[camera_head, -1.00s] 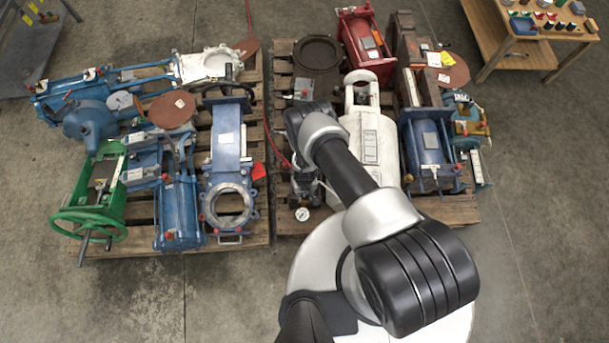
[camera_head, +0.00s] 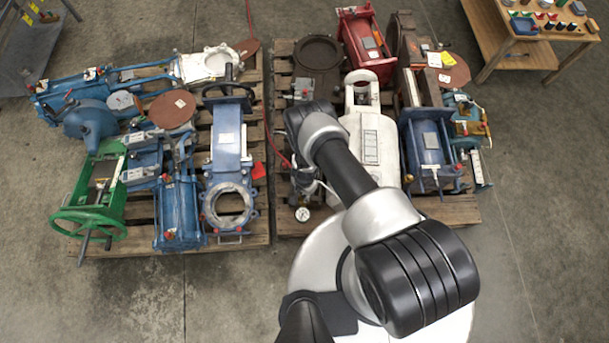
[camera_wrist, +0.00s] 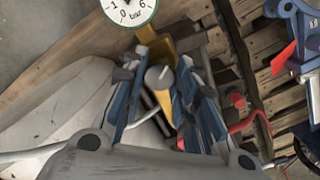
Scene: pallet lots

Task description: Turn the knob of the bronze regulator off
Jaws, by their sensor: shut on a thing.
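The bronze regulator (camera_wrist: 160,44) shows in the wrist view as a yellow-bronze body under a white round gauge (camera_wrist: 128,8). Its grey cylindrical knob (camera_wrist: 158,78), with a pale mark on its end, sits between the blue fingers of my gripper (camera_wrist: 165,82). My gripper is shut on the knob. In the head view the gauge (camera_head: 302,214) shows near the front left of the right pallet. My arm hides most of the regulator and the knob there.
A white cylinder (camera_head: 372,145) lies close right of my wrist. A red hose (camera_wrist: 250,122) runs beside the right finger. Blue valves stand on the left pallet (camera_head: 262,232), across a narrow gap. The floor in front is clear.

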